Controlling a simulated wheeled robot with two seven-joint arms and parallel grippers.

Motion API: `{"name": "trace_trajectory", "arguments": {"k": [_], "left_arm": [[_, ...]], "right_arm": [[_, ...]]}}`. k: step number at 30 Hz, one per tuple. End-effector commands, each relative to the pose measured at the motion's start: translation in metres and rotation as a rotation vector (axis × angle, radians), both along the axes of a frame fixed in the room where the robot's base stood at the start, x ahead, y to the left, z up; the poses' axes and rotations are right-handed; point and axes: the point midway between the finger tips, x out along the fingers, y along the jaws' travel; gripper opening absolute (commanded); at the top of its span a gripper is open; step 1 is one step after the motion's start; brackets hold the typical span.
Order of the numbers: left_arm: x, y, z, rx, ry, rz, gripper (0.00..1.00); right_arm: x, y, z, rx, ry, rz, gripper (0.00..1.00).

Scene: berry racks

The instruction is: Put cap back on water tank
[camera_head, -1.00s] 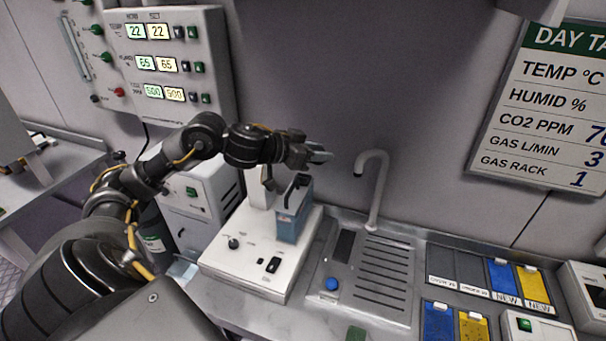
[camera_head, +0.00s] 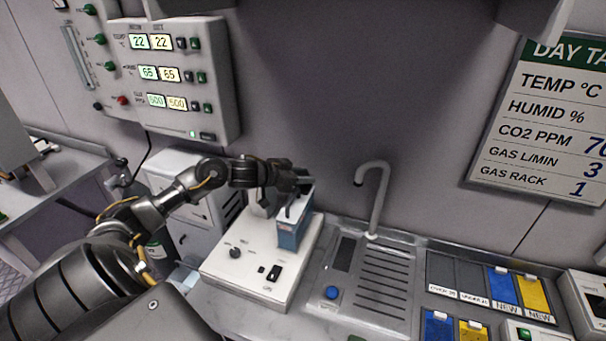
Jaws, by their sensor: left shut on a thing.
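The water tank (camera_head: 293,234) is a blue, box-shaped container. It stands upright on a white appliance (camera_head: 241,277) with a black knob and switch. My left gripper (camera_head: 303,179) is at the tank's top, where a dark handle showed earlier, and is shut on the tank there. The fingers and wrist hide most of the top, so I cannot see the tank's opening. A small round blue piece (camera_head: 331,293), which looks like the cap, lies on the near left part of the sink's drainboard. My right gripper is out of view.
A ribbed metal sink (camera_head: 379,281) with a curved faucet (camera_head: 374,190) stands right of the appliance. Blue and yellow packets (camera_head: 503,287) lie in a tray farther right. A control panel (camera_head: 183,82) hangs on the wall at upper left.

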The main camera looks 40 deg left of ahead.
Motion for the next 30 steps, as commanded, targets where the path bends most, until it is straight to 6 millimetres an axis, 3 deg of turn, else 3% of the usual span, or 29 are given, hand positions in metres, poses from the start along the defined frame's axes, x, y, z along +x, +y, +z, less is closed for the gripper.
{"name": "trace_trajectory", "arguments": {"k": [24,25,30], "left_arm": [[-0.001,-0.001,-0.02,-0.001,0.008,0.001,0.12],[-0.002,-0.001,-0.02,-0.002,0.009,0.0,0.36],[-0.003,-0.001,-0.023,-0.003,0.015,0.0,0.55]], "right_arm": [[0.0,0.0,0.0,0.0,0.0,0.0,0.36],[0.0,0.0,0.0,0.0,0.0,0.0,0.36],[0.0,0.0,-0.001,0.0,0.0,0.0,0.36]]}}
